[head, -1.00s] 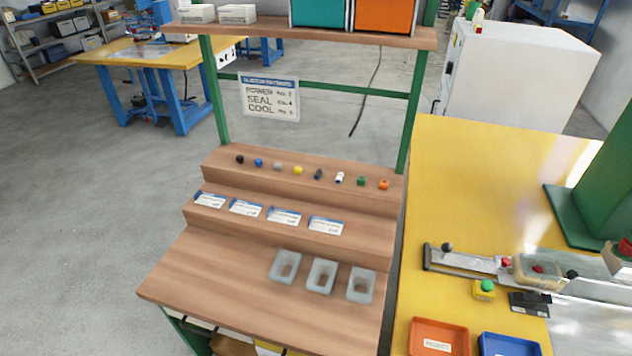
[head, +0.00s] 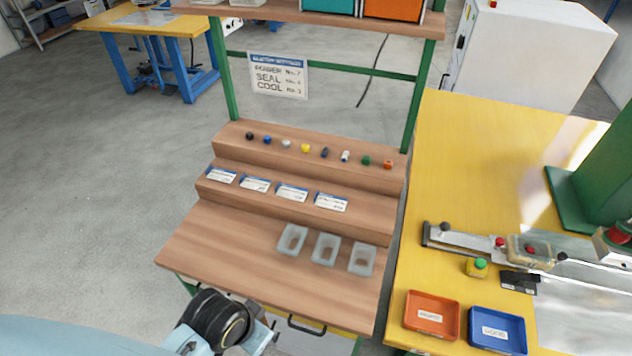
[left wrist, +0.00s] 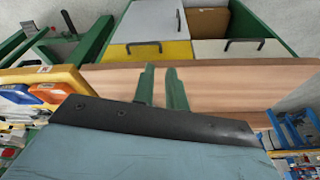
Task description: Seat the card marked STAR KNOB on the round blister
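Several white cards with blue headers lie in a row on the middle wooden step, among them a left one (head: 222,176) and a right one (head: 331,202). Their print is too small to read, so I cannot tell which is STAR KNOB. Three translucent blisters stand on the bench top: left (head: 292,240), middle (head: 325,249) and right (head: 361,259). I cannot tell which is round. My left arm enters at the head view's bottom left, below the bench front. In the left wrist view my left gripper (left wrist: 162,88) has two fingers apart, nothing between them. My right gripper is out of view.
Several small coloured knobs (head: 305,148) line the top step. A yellow table (head: 470,150) at right carries a sealing fixture (head: 462,238), an orange tray (head: 431,314) and a blue tray (head: 497,330). Drawers with black handles (head: 306,326) sit below the bench. The bench top's left is clear.

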